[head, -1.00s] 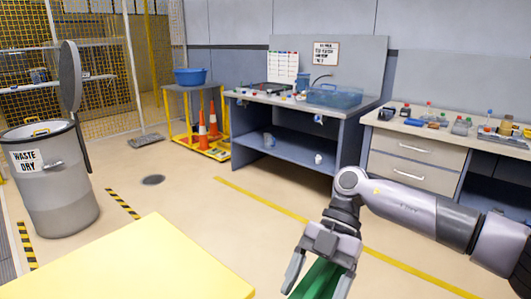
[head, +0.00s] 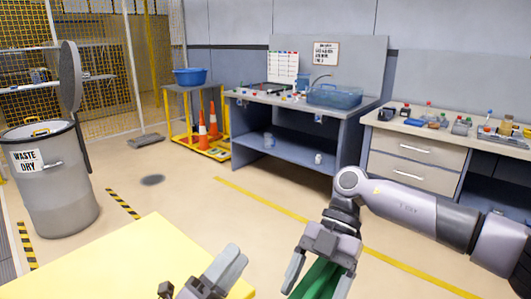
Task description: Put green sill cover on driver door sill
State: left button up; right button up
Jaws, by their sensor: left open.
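The green sill cover (head: 318,279) shows at the bottom edge, right of centre, between and below the fingers of my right gripper (head: 319,274). Only its upper part is in view; the rest is cut off by the frame. The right fingers stand apart with green between them, and I cannot tell whether they press on it. My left gripper (head: 212,276) is at the bottom edge, over the yellow surface's right corner, open, left of the cover and apart from it. The driver door sill is not in view.
A yellow flat surface (head: 125,262) fills the lower left. A grey waste bin (head: 52,195) stands at left. A workbench with a blue tub (head: 335,96) and a drawer counter (head: 411,148) with bottles stand behind. The floor between is clear.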

pick_arm(q)
jog(key=s+d+r+m+g+h, duration=0.4)
jog(key=d+r+m+g+h, duration=0.65)
jog(key=m, duration=0.75)
jog(key=s+d+r+m+g+y, duration=0.1)
jog(key=s+d+m+g+y, duration=0.3)
jog(key=m+g, duration=0.4)
jog(key=s+d+r+m+g+y, duration=0.2)
jog(key=s+d+m+g+y, duration=0.3)
jog(key=m+g, duration=0.4)
jog(key=shift+r+m, duration=0.25)
jog(key=shift+m, duration=1.55)
jog(key=shift+s+d, duration=0.1)
